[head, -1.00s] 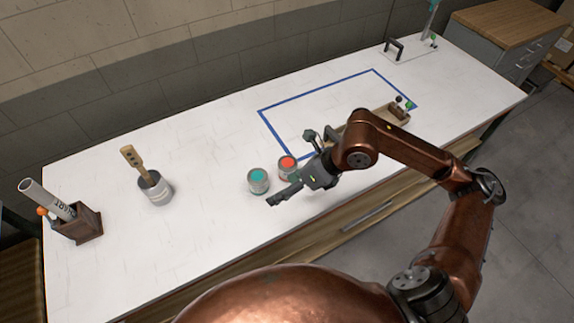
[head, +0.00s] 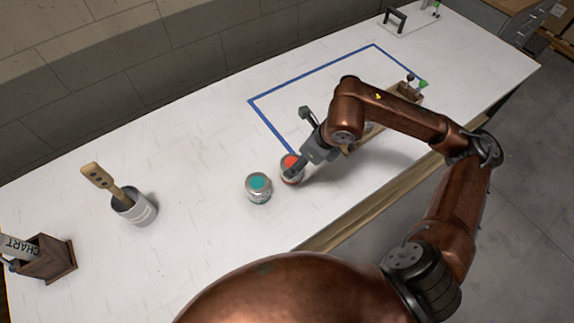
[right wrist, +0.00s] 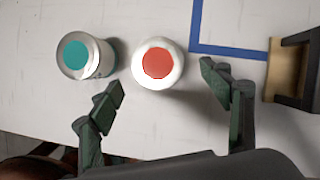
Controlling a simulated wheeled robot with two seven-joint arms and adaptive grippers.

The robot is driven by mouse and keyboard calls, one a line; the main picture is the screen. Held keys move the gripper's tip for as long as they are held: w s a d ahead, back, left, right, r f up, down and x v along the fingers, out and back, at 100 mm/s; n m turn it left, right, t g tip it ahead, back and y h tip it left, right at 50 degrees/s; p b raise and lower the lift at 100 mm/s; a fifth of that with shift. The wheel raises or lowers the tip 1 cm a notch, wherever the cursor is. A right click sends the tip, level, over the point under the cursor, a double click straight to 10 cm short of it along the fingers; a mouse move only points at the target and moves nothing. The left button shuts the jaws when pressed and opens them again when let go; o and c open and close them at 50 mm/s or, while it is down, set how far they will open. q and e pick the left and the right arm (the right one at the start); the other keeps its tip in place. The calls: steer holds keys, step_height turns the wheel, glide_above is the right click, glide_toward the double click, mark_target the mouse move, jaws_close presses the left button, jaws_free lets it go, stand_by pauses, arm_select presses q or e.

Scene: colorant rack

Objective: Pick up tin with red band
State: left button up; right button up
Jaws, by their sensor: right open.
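The tin with the red band (head: 291,168) stands upright on the white table, its lid showing a red disc. In the right wrist view the red tin (right wrist: 158,63) is ahead of and between the open fingers of my right gripper (right wrist: 165,90). In the head view my right gripper (head: 298,163) is at the red tin and partly covers its right side. I cannot tell whether a finger touches it. A tin with a teal disc (head: 258,187) stands just left of it, and it also shows in the right wrist view (right wrist: 84,55). My left gripper is not in view.
A blue tape outline (head: 310,75) lies behind, and a wooden rack (head: 405,90) stands right of my gripper. A grey pot with a wooden paddle (head: 134,208) and a brown box with a rolled chart (head: 48,262) stand left. The table between is clear.

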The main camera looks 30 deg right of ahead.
steer(key=shift+x, duration=1.05)
steer(key=shift+w+f, duration=0.15)
steer(key=shift+f, duration=0.55)
steer(key=b+x, duration=0.1)
steer(key=x, duration=0.3)
steer(key=shift+w+a+f, duration=0.1)
steer(key=shift+a+f, duration=0.1)
steer(key=shift+f, duration=0.1)
steer(key=shift+c, duration=0.6)
steer(key=c, duration=1.2)
